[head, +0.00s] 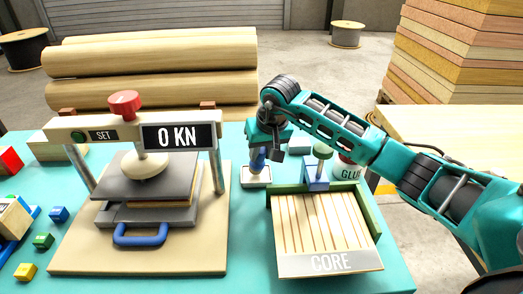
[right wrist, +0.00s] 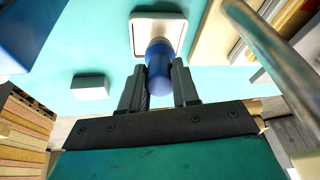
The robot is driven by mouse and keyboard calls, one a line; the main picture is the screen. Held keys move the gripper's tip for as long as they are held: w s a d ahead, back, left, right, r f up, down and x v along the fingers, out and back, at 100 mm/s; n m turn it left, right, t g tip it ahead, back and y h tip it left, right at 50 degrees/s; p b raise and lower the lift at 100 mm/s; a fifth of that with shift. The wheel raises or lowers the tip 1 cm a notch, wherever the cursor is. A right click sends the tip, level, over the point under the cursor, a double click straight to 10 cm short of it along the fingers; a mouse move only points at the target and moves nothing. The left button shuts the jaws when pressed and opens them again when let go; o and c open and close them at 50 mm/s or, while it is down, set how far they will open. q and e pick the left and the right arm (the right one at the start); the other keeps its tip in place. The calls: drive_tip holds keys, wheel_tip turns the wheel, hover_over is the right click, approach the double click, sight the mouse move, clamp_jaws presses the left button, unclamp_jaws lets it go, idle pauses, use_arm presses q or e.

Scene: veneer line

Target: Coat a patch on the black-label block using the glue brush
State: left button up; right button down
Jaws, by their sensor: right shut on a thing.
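My right gripper (head: 262,152) is shut on an upright blue handle (head: 257,161), apparently the glue brush. In the right wrist view the rounded blue handle (right wrist: 159,66) sits between both fingers (right wrist: 159,88). Its lower end is at a small white-rimmed tray (head: 256,183), also in the right wrist view (right wrist: 137,33). The bristles are hidden, and I cannot tell whether they touch it. No black label is readable. My left gripper is out of view.
A press (head: 124,186) reading 0 KN stands left. Coloured blocks (head: 42,241) lie far left.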

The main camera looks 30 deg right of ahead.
drive_tip(key=shift+f+b, duration=0.4)
drive_tip(key=shift+f, duration=0.1)
drive_tip(key=shift+f, duration=0.1)
idle(0.6)
drive_tip(key=shift+s+f, duration=0.1)
drive_tip(key=shift+f, duration=0.1)
idle(0.9)
drive_tip(key=shift+r+p, duration=1.75)
drive_tip(key=shift+r, duration=1.9)
